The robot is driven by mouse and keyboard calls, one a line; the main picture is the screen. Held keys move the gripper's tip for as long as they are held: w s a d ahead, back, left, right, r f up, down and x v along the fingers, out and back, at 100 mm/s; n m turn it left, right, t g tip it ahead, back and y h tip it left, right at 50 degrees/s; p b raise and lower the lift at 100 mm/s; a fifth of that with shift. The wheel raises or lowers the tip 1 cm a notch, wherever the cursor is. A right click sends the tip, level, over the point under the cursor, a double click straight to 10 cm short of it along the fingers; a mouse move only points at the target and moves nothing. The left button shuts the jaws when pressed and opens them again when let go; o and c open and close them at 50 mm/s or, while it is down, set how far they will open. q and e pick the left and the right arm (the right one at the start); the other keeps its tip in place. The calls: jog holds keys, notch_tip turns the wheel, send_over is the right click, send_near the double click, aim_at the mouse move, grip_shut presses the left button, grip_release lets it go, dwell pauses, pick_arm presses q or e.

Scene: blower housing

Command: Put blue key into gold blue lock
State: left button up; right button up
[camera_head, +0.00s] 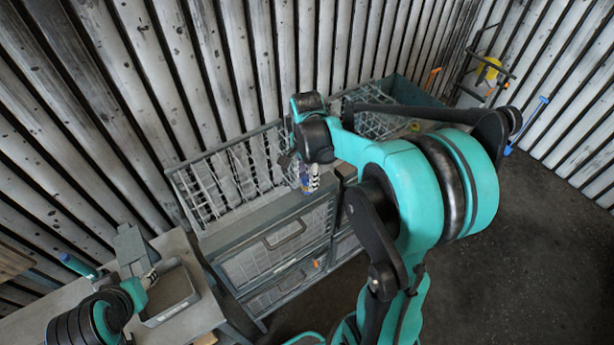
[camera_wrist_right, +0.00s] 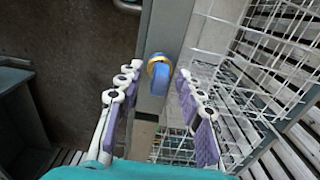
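In the right wrist view, a gold ring with a blue piece (camera_wrist_right: 159,72) sits on a grey post of the rack. I take it for the gold blue lock; whether the blue piece is the key or part of the lock, I cannot tell. My right gripper (camera_wrist_right: 160,76) is open, with one finger on each side of the blue piece and visible gaps. In the head view the right gripper (camera_head: 307,178) hangs at the rack's front edge, and the lock is hidden there. My left gripper (camera_head: 149,279) is over the table at the lower left; its fingers are too small to read.
The wire-basket rack (camera_head: 290,232) runs along the slatted wall. A grey table (camera_head: 205,312) at lower left bears a grey tray (camera_head: 172,302) and a blue-teal rod-like object (camera_head: 78,265). The dark floor (camera_head: 545,260) at right is clear.

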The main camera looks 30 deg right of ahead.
notch_tip(320, 180, up, 12)
dwell(0.6)
jog(key=shift+s, duration=0.1)
